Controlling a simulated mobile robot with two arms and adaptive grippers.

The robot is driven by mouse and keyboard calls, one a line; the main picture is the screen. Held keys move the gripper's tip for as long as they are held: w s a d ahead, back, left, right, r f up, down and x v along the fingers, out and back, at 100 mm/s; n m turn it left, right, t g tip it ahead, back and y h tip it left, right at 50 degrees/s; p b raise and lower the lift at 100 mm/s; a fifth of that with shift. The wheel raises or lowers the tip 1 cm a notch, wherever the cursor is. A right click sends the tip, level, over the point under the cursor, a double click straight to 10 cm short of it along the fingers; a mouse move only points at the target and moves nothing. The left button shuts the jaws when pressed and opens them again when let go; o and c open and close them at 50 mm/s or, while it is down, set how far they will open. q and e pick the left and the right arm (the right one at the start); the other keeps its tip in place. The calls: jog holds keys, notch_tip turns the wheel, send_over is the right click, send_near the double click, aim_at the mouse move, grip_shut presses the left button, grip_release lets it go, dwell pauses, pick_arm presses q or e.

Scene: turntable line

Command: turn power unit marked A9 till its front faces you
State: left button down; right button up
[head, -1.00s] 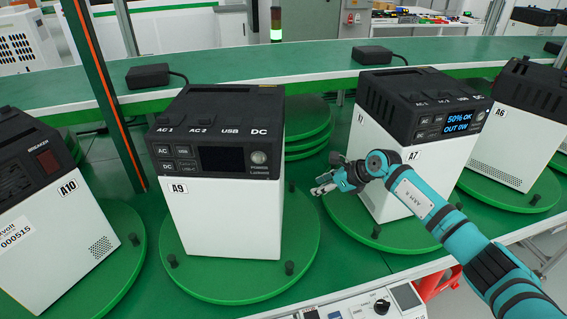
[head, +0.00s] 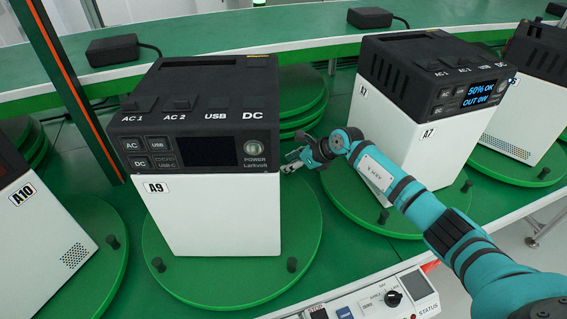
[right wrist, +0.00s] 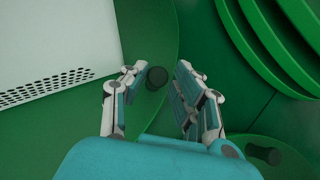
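Power unit A9 (head: 220,215) is a white box with a black top, standing upright on a round green turntable (head: 230,287). Its front panel, with a dark screen, AC and DC buttons and a POWER knob, faces nearly straight toward me. My right gripper (head: 291,160) is beside the unit's right side, over the turntable's edge area. In the right wrist view, its fingers (right wrist: 157,72) are open, with a short black peg (right wrist: 157,78) of a turntable showing between them. A vented white wall (right wrist: 55,50) is left of the fingers. My left gripper is out of view.
Unit A7 (head: 425,140), with a lit blue screen, stands on its turntable close behind my right arm. A control box (head: 375,300) sits at the front edge.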

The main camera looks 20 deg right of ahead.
jog(key=shift+x, duration=0.85)
jog(key=shift+s, duration=0.1)
grip_shut()
